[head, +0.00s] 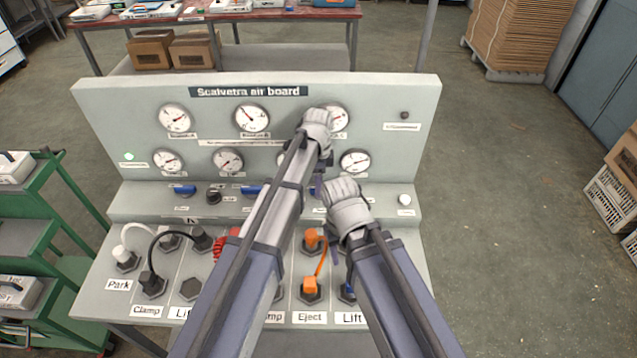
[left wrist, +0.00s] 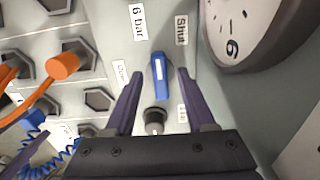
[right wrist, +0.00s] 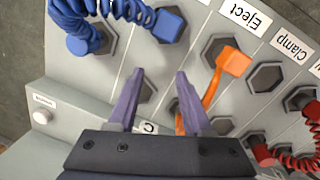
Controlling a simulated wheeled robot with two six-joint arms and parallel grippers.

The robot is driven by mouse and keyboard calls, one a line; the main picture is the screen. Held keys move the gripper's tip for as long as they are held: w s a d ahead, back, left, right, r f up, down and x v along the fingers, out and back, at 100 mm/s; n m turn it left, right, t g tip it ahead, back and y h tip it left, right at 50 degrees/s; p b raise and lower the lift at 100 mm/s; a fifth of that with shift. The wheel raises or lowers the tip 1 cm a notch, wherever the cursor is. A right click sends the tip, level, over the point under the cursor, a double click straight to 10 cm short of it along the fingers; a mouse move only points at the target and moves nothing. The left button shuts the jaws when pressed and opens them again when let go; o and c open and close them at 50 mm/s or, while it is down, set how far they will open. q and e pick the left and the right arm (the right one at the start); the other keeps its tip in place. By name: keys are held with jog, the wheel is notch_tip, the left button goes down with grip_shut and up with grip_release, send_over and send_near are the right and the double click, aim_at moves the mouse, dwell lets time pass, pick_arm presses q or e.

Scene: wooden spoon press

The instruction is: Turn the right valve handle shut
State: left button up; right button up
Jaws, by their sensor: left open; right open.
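In the left wrist view the right valve handle (left wrist: 160,76) is a small blue lever on the grey board, between labels reading Shut (left wrist: 182,28) and Open (left wrist: 122,76). It stands nearly upright in that picture. My left gripper (left wrist: 160,82) is open, one finger on each side of the handle, with visible gaps; contact is not seen. In the head view my left arm hides this handle, and my left gripper (head: 318,182) is over the board's right half. My right gripper (right wrist: 160,78) is open and empty above the hose sockets, near the orange hose.
Two other blue handles (head: 185,190) (head: 252,190) sit further left on the board. A black knob (left wrist: 155,120) is close below the right handle. An orange hose (head: 320,262), a blue coiled hose (right wrist: 120,10) and a red coiled hose (right wrist: 290,160) cross the socket panel.

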pick_arm(q)
notch_tip(320, 180, up, 7)
jog(key=p, duration=0.7)
jog(key=shift+r, duration=0.2)
pick_arm(e)
notch_tip(320, 180, up, 7)
jog(key=shift+r, duration=0.15)
pick_arm(q)
jog(key=shift+f, duration=0.1)
jog(key=s+a+n, duration=1.6)
jog(key=s+n, duration=0.2)
jog(key=s+d+m+y, duration=0.1)
jog(key=s+d+m, duration=0.2)
jog(key=d, duration=0.7)
jog(key=s, duration=0.2)
jog(key=shift+s+d+m, duration=0.3)
jog(key=shift+d, duration=0.05)
pick_arm(e)
jog(key=shift+c, duration=0.3)
